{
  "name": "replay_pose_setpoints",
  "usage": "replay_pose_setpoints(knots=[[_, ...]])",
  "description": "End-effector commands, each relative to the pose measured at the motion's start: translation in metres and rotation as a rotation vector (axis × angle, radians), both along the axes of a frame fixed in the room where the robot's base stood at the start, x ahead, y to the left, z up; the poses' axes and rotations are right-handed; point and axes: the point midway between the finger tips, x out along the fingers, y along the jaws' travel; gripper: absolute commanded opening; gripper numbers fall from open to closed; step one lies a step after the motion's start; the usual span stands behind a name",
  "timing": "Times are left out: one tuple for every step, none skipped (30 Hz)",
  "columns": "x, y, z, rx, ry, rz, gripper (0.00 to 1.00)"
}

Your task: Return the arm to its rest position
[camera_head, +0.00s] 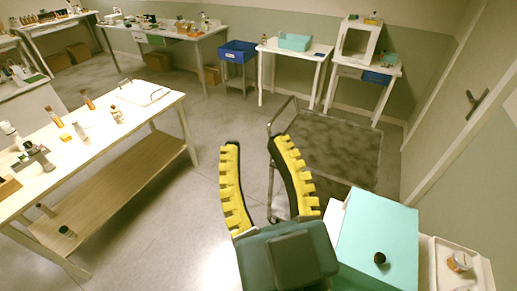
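My gripper (254,142) is in the middle of the head view, over the open floor. Its two dark fingers with yellow toothed pads are spread apart, and nothing is held between them. The dark green body of the gripper is at the bottom middle, just left of a turquoise box (372,238). The rest of the arm is mostly out of view.
A white table (133,127) with small bottles and a wooden lower shelf stands at left. A small dark round item (380,259) is on the turquoise box. A white tray (440,254) holds a jar (459,261). A metal-framed cart (270,130) stands behind my gripper.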

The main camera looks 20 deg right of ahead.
Motion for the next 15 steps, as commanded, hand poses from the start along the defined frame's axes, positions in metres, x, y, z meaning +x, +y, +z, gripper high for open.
replay_pose_setpoints(knots=[[0.0, 0.0, 0.0, 0.001, 0.001, 0.0, 0.33], [0.0, 0.0, 0.0, 0.001, 0.001, 0.0, 0.33], [0.0, 0.0, 0.0, 0.002, 0.002, 0.001, 0.33], [0.0, 0.0, 0.006, 0.002, 0.001, 0.001, 0.33], [0.0, 0.0, 0.012, 0.003, 0.002, 0.001, 0.33], [0.0, 0.0, 0.023, 0.004, 0.002, 0.001, 0.33], [0.0, 0.0, 0.032, 0.004, 0.002, 0.001, 0.33], [0.0, 0.0, 0.043, 0.005, 0.002, 0.002, 0.33], [0.0, 0.0, 0.06, 0.007, 0.002, 0.002, 0.33], [0.0, 0.0, 0.073, 0.008, 0.002, 0.003, 0.33], [0.0, -0.001, 0.087, 0.008, 0.002, 0.003, 0.33], [0.0, -0.001, 0.106, 0.01, 0.002, 0.004, 0.33], [0.0, -0.001, 0.121, 0.011, 0.002, 0.004, 0.33], [0.0, -0.001, 0.135, 0.012, 0.002, 0.005, 0.33], [0.0, -0.001, 0.153, 0.014, 0.002, 0.005, 0.33]])
